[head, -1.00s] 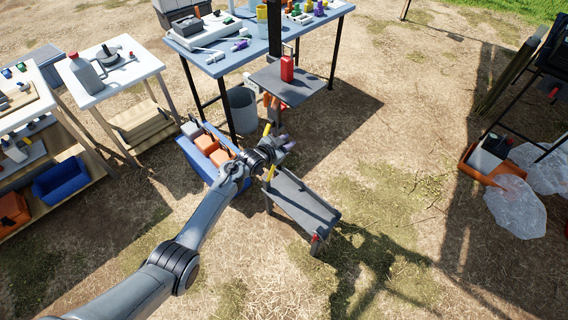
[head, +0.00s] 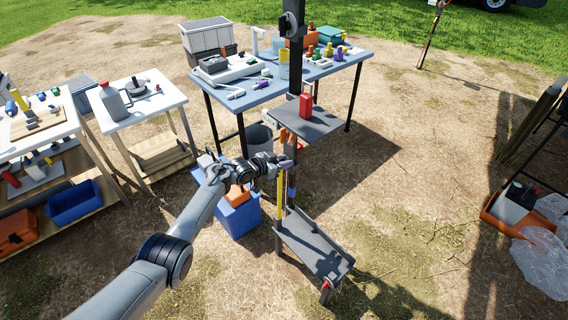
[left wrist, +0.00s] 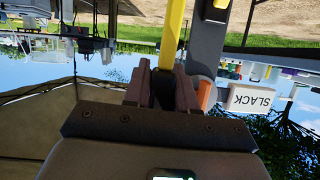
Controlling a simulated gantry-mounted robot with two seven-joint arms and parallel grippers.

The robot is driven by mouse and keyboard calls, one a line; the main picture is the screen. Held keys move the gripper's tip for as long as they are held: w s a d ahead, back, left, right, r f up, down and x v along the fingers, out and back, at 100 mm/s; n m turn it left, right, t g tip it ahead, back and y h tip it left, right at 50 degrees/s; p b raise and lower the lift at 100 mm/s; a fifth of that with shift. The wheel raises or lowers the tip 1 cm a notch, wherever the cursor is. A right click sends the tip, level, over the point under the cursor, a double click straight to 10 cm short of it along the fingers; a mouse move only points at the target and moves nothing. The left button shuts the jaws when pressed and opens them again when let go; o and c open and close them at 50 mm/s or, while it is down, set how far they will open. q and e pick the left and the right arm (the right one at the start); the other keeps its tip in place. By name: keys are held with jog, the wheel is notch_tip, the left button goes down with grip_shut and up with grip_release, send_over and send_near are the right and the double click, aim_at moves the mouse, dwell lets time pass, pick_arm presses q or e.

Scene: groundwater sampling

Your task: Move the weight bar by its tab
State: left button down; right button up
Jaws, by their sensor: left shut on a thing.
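A yellow bar (head: 280,195), which looks like the weight bar, hangs upright below my left gripper (head: 287,163). In the left wrist view the yellow bar (left wrist: 174,32) runs to the gap between the fingers of my left gripper (left wrist: 163,85), which are shut on its end. My right gripper is not in view.
A dark post (head: 296,70) with a small shelf (head: 320,128) and red canister (head: 306,106) stands close behind the gripper. A white SLACK label (left wrist: 250,100) shows upside down. A blue crate (head: 238,216) is below the arm. Open ground lies to the right.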

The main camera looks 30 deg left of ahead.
pick_arm(q)
jog(key=shift+s+d+f, duration=0.1)
jog(key=shift+f, duration=0.2)
jog(key=c, duration=1.2)
grip_release()
jog(key=shift+o, duration=1)
jog(key=shift+w+d+r, duration=0.15)
jog(key=shift+w+d, duration=0.05)
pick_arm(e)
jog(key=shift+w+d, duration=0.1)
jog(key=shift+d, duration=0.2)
pick_arm(q)
jog(key=shift+s+a+r, duration=0.1)
jog(key=shift+a, duration=0.1)
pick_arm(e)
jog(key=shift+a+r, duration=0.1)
pick_arm(q)
jog(key=shift+s+a+r+p, duration=0.15)
jog(key=shift+s+r+p, duration=0.2)
jog(key=shift+p, duration=0.25)
jog(key=p+v, duration=0.4)
jog(key=v, duration=0.5)
jog(key=shift+s+p, duration=0.35)
jog(key=shift+p, duration=0.05)
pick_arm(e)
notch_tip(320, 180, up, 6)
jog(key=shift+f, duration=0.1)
